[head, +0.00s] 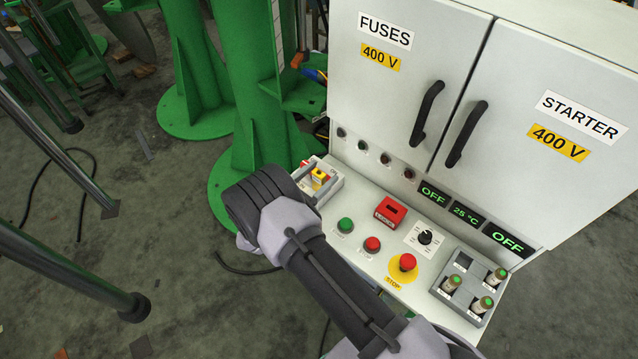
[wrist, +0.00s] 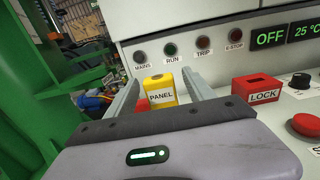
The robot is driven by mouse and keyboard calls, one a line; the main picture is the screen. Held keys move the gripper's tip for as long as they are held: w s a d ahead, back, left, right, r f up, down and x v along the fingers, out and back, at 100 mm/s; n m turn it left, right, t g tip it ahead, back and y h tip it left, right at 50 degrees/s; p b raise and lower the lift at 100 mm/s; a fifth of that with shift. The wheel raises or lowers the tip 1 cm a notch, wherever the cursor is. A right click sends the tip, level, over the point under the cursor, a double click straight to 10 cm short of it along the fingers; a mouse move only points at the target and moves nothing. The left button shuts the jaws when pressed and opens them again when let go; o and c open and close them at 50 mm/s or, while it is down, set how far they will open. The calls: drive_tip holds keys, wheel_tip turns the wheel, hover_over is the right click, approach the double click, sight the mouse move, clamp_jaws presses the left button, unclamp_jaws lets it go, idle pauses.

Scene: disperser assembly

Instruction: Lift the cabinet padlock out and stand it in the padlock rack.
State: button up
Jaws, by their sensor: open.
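A small yellow block marked PANEL, which I take for the cabinet padlock (wrist: 161,90), stands upright at the left end of the console. In the head view it is a small yellow shape (head: 319,175) just beyond my wrist. My gripper (wrist: 160,77) is open, with one finger on each side of the yellow block and gaps between; its lower part is hidden by the gripper body. A red box marked LOCK with a dark slot on top, apparently the padlock rack (wrist: 257,88), is to the right; it also shows in the head view (head: 390,210). The slot looks empty.
The white cabinet (head: 400,100) rises behind the console. Green and red buttons, a black knob (head: 425,237), a red stop button (head: 407,262) and a grey holder with several cylinders (head: 468,288) are to the right. A green column (head: 258,100) stands at the left.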

clamp_jaws()
